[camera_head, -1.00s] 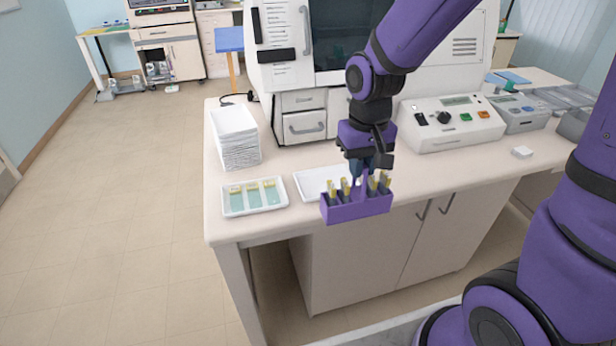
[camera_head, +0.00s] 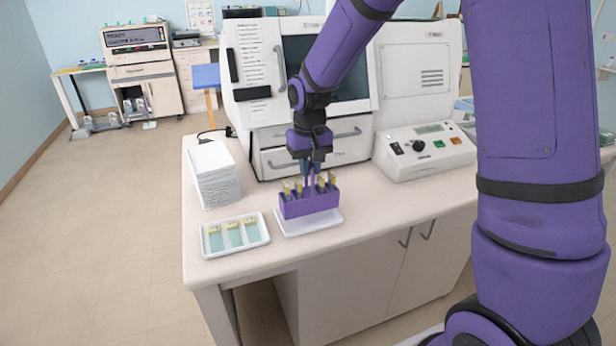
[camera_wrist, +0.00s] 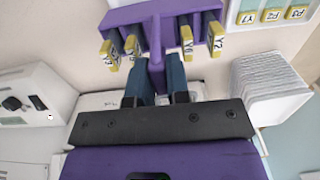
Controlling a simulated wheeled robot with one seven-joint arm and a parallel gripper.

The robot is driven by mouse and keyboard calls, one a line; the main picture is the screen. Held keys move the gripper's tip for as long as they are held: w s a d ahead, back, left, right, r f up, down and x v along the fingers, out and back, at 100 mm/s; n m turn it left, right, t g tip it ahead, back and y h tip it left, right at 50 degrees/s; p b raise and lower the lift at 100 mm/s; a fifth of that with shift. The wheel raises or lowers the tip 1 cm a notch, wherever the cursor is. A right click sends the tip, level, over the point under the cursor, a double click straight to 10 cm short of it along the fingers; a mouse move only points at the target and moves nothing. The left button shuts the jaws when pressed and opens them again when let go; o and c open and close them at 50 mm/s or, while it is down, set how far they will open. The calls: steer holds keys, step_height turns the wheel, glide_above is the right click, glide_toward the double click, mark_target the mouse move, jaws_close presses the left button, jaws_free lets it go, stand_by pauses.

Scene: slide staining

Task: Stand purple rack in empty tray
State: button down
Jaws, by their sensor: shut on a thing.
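The purple rack (camera_head: 309,205) holds several slides with yellow labels and hangs upright from my gripper (camera_head: 312,166). My gripper is shut on the rack's upright handle, which also shows in the wrist view (camera_wrist: 156,42) between the fingers (camera_wrist: 158,80). The empty white tray (camera_head: 328,222) lies on the bench directly under or just behind the rack in the head view. The rack covers much of it. I cannot tell whether the rack's base touches the tray floor.
A white tray with several slides (camera_head: 236,250) lies just left of the empty tray. A stack of white trays (camera_head: 212,180) stands behind it. The big white machine (camera_head: 265,120) is at the back, with a control box (camera_head: 425,150) to the right. The bench's front edge is close.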

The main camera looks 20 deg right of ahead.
mark_target(308, 190)
steer(key=shift+w, duration=0.55)
steer(key=shift+s+f, duration=0.1)
steer(key=shift+f, duration=1.85)
steer(key=c, duration=1.1)
jaws_free()
